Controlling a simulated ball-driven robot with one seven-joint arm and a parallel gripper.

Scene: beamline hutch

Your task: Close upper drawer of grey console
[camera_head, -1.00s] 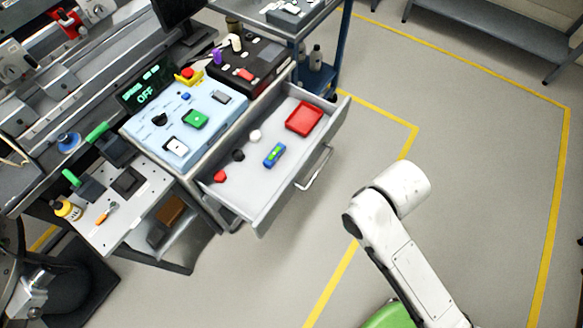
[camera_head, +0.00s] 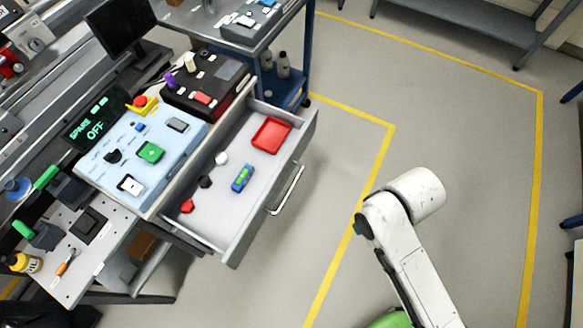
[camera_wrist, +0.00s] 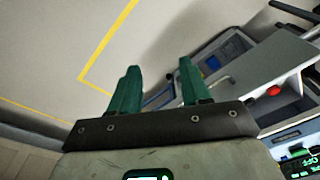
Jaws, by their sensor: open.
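In the head view the grey console (camera_head: 198,150) has a pale blue control panel on top. Its upper drawer (camera_head: 231,245) is pulled well out to the right, with a silver bar handle (camera_head: 288,190) on its front. Inside lie a red tray (camera_head: 270,134), a blue-and-green item (camera_head: 242,178) and several small red, black and white pieces. My gripper (camera_wrist: 157,78) shows only in the wrist view, with two green fingers apart and nothing between them. Bare floor lies beyond the fingertips; console parts are at the right of that view, apart from the fingers.
A blue-framed cart (camera_head: 300,70) with bottles stands behind the drawer. A side shelf (camera_head: 70,262) with tools is at left. A low bench (camera_head: 470,20) stands at the back.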

